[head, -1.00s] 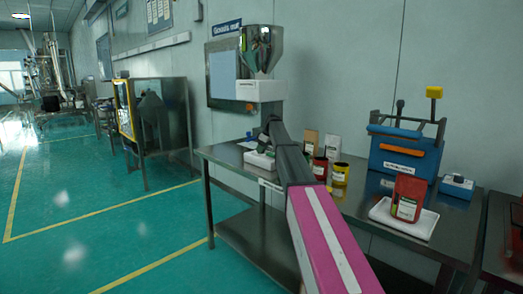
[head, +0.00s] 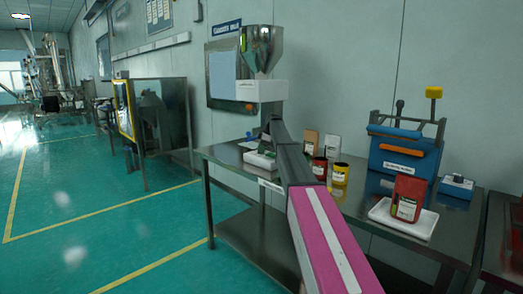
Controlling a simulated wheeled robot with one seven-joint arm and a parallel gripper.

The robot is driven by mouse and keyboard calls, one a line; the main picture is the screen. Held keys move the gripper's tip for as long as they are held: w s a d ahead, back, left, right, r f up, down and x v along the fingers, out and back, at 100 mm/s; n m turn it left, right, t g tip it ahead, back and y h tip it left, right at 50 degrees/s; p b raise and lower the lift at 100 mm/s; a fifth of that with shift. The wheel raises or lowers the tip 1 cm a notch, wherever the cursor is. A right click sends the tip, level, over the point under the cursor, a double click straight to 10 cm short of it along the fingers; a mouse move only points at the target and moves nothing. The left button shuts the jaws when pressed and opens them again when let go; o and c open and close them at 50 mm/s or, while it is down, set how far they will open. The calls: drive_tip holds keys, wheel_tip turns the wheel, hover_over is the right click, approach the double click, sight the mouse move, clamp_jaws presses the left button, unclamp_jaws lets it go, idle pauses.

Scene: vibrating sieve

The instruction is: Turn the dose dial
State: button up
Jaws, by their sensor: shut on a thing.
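The dosing machine stands at the far left end of the steel table, with a shiny metal hopper (head: 262,50) above a white housing (head: 262,91). My arm reaches away from me to this machine. My gripper (head: 267,126) is at the dark end of the arm, just below the white housing. My own arm covers most of the fingers, and the dose dial cannot be made out behind them. The gripper is shut at the machine, apparently on the dial. A small orange spot (head: 249,107) shows just below the left part of the housing.
A white tray (head: 262,160) sits under the machine. Several pouches and tins, including a yellow-and-black tin (head: 340,174), stand mid-table (head: 350,205). A blue sealer (head: 400,158), a red pouch (head: 407,197) on a white tray (head: 427,222) and a blue box (head: 457,186) are at right.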

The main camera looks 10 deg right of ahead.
drive_tip(key=o, duration=0.9)
drive_tip(key=shift+r, duration=0.15)
drive_tip(key=v, duration=1)
drive_tip(key=shift+d+r, duration=0.2)
